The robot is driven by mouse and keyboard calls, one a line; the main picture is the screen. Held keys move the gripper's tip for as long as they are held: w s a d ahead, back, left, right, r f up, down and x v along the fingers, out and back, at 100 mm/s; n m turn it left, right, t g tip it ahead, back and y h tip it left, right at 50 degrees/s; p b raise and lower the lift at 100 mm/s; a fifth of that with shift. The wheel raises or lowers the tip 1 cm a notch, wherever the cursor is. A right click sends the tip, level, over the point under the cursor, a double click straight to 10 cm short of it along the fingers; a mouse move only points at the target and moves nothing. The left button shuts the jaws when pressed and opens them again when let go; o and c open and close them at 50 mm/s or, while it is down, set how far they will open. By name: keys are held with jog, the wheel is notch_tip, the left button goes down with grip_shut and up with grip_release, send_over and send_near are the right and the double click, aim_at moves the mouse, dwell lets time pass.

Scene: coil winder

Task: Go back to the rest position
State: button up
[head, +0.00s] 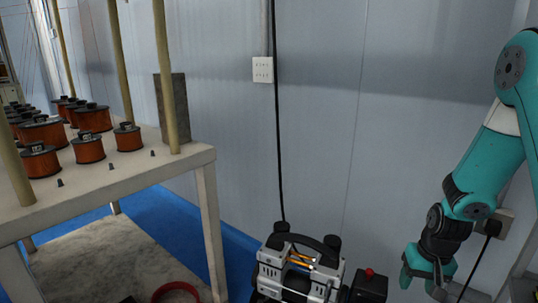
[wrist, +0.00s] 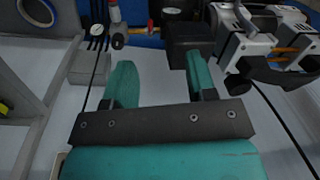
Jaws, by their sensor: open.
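My gripper (head: 424,280) hangs low at the right side of the head view, at the end of my teal arm, in front of the pale wall. In the wrist view its two teal fingers (wrist: 159,62) stand apart with nothing between them. The gripper is open and empty, and it touches nothing that I can see. The fingertips are partly cut off or dark in the head view.
A compressor-like machine (head: 300,268) with a black handle stands left of my gripper, and a black box with a red knob (head: 369,285) lies between. A table (head: 110,190) with copper coils (head: 88,148) stands at left. A cable (head: 279,120) runs down the wall.

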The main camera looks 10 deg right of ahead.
jog(key=a+r+n+y, duration=0.1)
jog(key=a+r+n, duration=0.3)
jog(key=a+r, duration=0.65)
jog(key=s+a+r+n+y, duration=0.1)
jog(key=s+a+r+n, duration=0.3)
jog(key=s+a+r, duration=0.4)
jog(key=s+a+r+n+y, duration=0.1)
jog(key=s+a+r+n, duration=0.4)
jog(key=a, duration=0.5)
notch_tip(320, 180, up, 29)
jog(key=s+p, duration=0.2)
jog(key=p, duration=2.7)
jog(key=shift+f+m+g, duration=0.15)
jog(key=shift+m+g, duration=0.25)
jog(key=shift+s, duration=0.1)
jog(key=shift+s+f, duration=0.1)
